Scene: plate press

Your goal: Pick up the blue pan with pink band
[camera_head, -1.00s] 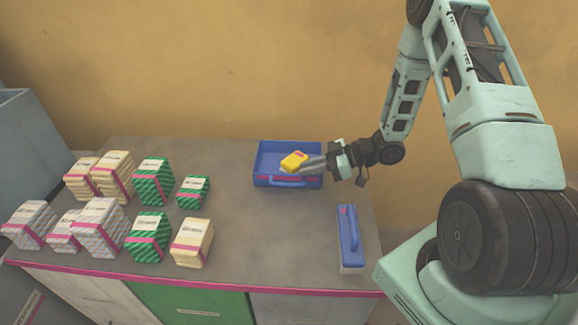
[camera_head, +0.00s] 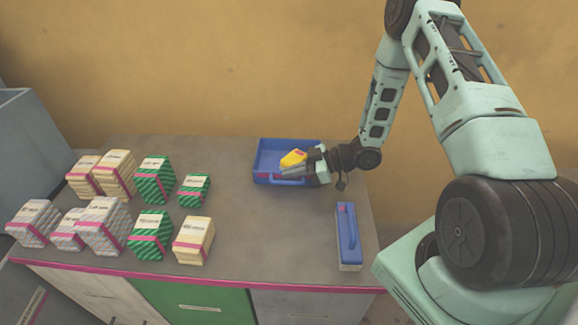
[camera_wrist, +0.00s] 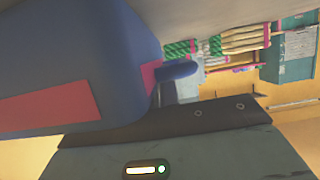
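The blue pan with pink band (camera_head: 264,157) sits on the grey counter near its back edge, with a yellow block (camera_head: 293,158) inside. My gripper (camera_head: 294,173) is at the pan's front right, by the front handle, and covers part of the front wall. In the wrist view the blue pan (camera_wrist: 90,50) fills the left side very close to my gripper, with its pink band and part of its handle (camera_wrist: 178,70) showing. The fingertips are not clear, so I cannot tell whether they are closed on the handle.
A blue-topped block with a handle (camera_head: 347,235) stands at the counter's front right. Several wrapped stacks in cream (camera_head: 115,172), green (camera_head: 150,235) and grey (camera_head: 101,224) fill the left half. The counter's middle (camera_head: 260,225) is clear.

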